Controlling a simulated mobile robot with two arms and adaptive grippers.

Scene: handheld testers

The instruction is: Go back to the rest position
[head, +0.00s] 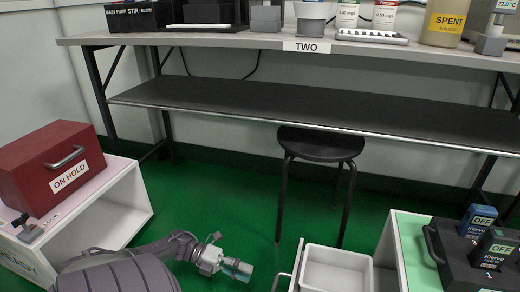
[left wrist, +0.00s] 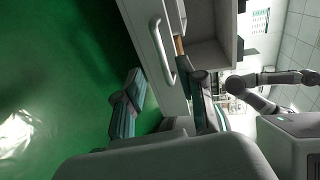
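My left gripper (head: 236,268) is low over the green floor in the head view, at the end of my left arm. It is between the white cabinet with the red box and the open drawer (head: 338,256). In the left wrist view its two fingers (left wrist: 165,104) stand apart with nothing held between them. The drawer's handle (left wrist: 162,52) shows beyond the fingers in that view. My right gripper cannot be made out in either view. Two dark blue testers marked OFF, one farther back (head: 479,217) and one nearer (head: 494,249), are at the black case on the right.
A red ON HOLD box (head: 52,165) sits on a white cabinet (head: 125,207) at left. A black stool (head: 320,146) stands below the long bench (head: 240,41) and its dark lower shelf (head: 290,108). The black case (head: 452,258) lies on a green-topped cabinet (head: 414,240). Green floor (head: 215,200) is clear mid-left.

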